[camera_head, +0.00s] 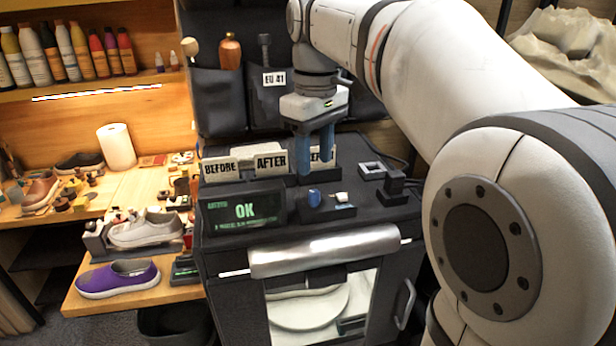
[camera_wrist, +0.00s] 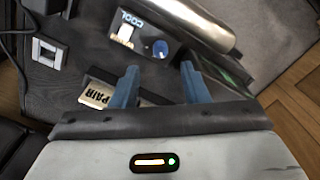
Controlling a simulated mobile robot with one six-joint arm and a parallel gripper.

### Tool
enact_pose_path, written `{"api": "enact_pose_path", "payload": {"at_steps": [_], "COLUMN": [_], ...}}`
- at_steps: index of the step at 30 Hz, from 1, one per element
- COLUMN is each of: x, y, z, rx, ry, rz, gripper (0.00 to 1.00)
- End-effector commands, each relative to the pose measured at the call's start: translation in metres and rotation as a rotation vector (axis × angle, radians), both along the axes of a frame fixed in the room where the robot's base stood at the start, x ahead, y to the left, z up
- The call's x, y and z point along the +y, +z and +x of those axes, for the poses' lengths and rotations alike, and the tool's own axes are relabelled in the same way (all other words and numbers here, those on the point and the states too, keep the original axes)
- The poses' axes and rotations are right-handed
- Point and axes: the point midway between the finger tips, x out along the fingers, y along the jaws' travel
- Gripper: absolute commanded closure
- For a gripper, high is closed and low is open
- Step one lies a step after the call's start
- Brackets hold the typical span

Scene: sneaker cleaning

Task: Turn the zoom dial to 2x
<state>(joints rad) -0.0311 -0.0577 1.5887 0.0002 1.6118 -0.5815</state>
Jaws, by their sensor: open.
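A small round blue dial (camera_head: 314,198) stands on a dark control block on top of the black cabinet. It also shows in the wrist view (camera_wrist: 160,48), with a pale lever (camera_wrist: 125,33) beside it and a short label above that lever. No 2x mark is legible, and I cannot tell where the dial points. My gripper (camera_head: 315,168) points down above the cabinet top, behind and above the dial. Its two blue fingers are apart with nothing between them. In the wrist view my gripper (camera_wrist: 159,72) has the dial just beyond its fingertips, apparently not touching.
BEFORE and AFTER cards (camera_head: 271,163) stand upright close to my fingers. A black block (camera_head: 394,184) and square frame (camera_head: 371,170) lie to the right. A metal roll bar (camera_head: 325,250) crosses the cabinet front.

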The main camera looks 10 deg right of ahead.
Motion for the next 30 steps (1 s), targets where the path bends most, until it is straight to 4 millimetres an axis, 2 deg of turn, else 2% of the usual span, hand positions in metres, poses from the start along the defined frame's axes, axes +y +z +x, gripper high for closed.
{"api": "enact_pose_path", "payload": {"at_steps": [9, 13, 24, 30], "x": [0.000, 0.001, 0.001, 0.001], "y": [-0.050, -0.063, -0.070, -0.070], "z": [-0.001, -0.001, -0.001, -0.001], "rx": [0.002, 0.001, -0.001, -0.001], "ry": [-0.001, -0.001, -0.001, -0.001], "rz": [0.000, 0.000, 0.000, 0.000], "gripper": [0.59, 0.59, 0.60, 0.76]}}
